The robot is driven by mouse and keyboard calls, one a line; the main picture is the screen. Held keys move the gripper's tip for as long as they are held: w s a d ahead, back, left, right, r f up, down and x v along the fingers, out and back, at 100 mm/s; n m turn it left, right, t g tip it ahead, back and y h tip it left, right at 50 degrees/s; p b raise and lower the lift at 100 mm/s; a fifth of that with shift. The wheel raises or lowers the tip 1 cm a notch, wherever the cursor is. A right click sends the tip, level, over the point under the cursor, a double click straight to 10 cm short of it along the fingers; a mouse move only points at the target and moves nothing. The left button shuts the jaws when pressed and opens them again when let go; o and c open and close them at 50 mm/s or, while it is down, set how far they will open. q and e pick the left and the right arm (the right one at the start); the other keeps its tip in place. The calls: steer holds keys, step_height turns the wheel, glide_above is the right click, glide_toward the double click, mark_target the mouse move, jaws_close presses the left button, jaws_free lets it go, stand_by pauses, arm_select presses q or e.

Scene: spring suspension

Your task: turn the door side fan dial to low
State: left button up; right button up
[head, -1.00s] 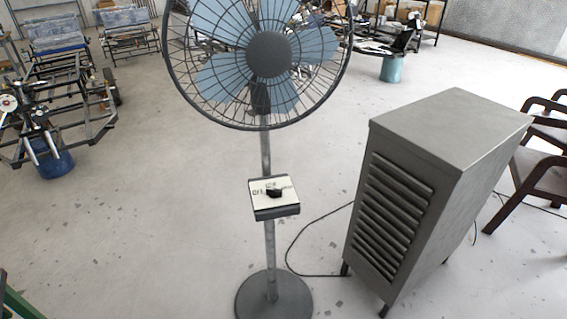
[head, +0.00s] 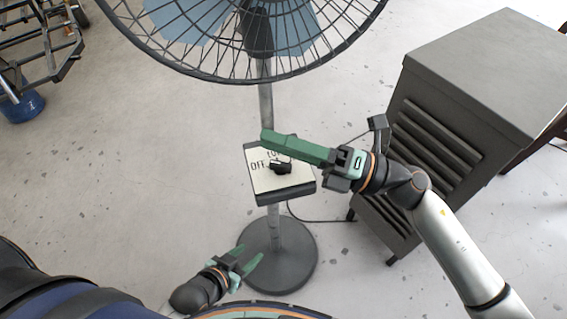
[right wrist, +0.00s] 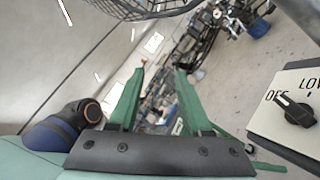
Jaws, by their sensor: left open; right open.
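The fan (head: 262,32) stands on a pole, with a white control panel (head: 266,183) tilted on it. The black dial (head: 281,168) sits on the panel and appears to point toward the OFF marking. In the right wrist view the dial (right wrist: 294,111) is at the right edge, outside the fingers, with OFF and part of LOW readable. My right gripper (head: 268,138) is open and empty; in the head view its green fingers cross over the panel's upper part and hide some lettering. My left gripper (head: 250,256) is open and empty, low in front of the fan's base.
The round fan base (head: 290,270) is on the floor. A grey louvred cabinet (head: 480,75) stands to the right, behind my right arm. A cable lies between fan and cabinet. A blue bucket (head: 22,105) and metal frame are at far left. Floor left of the fan is clear.

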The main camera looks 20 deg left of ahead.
mark_target(281, 163)
step_height(281, 163, down, 5)
steer(key=s+n+g+h+b, duration=0.1)
steer(key=s+n+g+h, duration=0.15)
steer(key=n+h, duration=0.45)
steer(key=w+d+f+n+t+h+b, duration=0.1)
steer(key=w+d+f+n+t+h, duration=0.2)
steer(key=w+d+f+n+h, duration=0.55)
steer(key=a+m, duration=0.1)
steer(key=a, duration=0.2)
steer(key=a+r+p, duration=0.1)
steer(key=a, duration=0.2)
steer(key=a+r+m, duration=0.1)
steer(key=a, duration=0.2)
steer(key=shift+w+m+h, duration=0.15)
steer(key=shift+m+h, duration=0.1)
steer(key=shift+m, duration=0.1)
steer(key=shift+a+f+p, duration=0.2)
steer(key=shift+a+p, duration=0.1)
steer(key=shift+p, duration=0.05)
steer(key=shift+a+f, duration=0.1)
steer(key=shift+f, duration=0.35)
jaws_close()
